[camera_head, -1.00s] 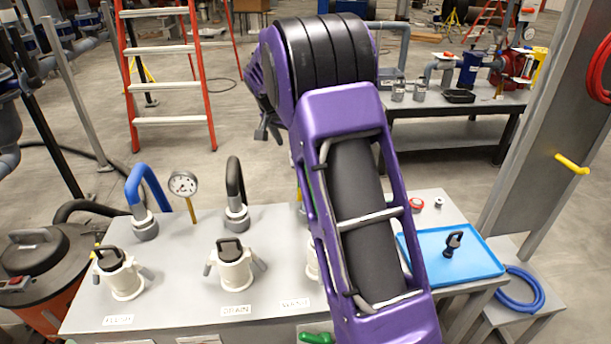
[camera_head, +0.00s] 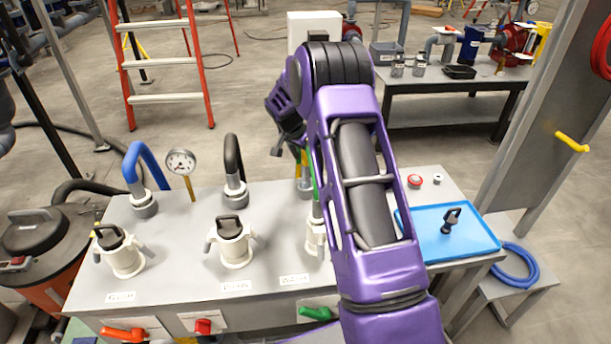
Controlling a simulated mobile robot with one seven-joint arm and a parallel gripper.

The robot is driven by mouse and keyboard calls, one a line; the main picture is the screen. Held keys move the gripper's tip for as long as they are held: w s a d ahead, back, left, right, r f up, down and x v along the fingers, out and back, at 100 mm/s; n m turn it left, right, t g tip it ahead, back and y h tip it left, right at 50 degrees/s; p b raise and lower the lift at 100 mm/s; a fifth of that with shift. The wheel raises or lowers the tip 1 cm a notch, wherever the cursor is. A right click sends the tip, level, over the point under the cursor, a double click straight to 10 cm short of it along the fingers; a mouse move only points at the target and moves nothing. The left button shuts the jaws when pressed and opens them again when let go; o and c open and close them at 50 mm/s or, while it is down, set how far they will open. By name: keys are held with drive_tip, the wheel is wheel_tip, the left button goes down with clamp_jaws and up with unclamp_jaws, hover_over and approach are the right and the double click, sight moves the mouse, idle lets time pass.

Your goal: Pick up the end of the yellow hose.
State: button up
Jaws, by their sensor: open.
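A yellow upright piece (camera_head: 304,160), which looks like part of the yellow hose, shows in a narrow gap beside my arm at the back of the grey bench. Its lower end meets a grey fitting (camera_head: 304,188). My arm hides much of it, so I cannot tell its full shape. My gripper (camera_head: 280,147) hangs to the left of the yellow piece and appears higher in the picture. Its dark fingers are small and partly turned away. It is open, with nothing visible between the fingers.
A blue hose (camera_head: 146,165), a gauge (camera_head: 181,162) and a black hose (camera_head: 233,160) stand along the bench's back. White capped ports (camera_head: 231,243) stand in front. A blue tray (camera_head: 480,235) holds a dark-handled part (camera_head: 451,220). A steel post (camera_head: 540,130) rises at right.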

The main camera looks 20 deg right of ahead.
drive_tip(key=x, duration=0.5)
drive_tip(key=shift+s+a+f, duration=0.15)
drive_tip(key=shift+a+f, duration=0.05)
drive_tip(key=shift+a, duration=0.05)
drive_tip(key=shift+c, duration=0.4)
clamp_jaws()
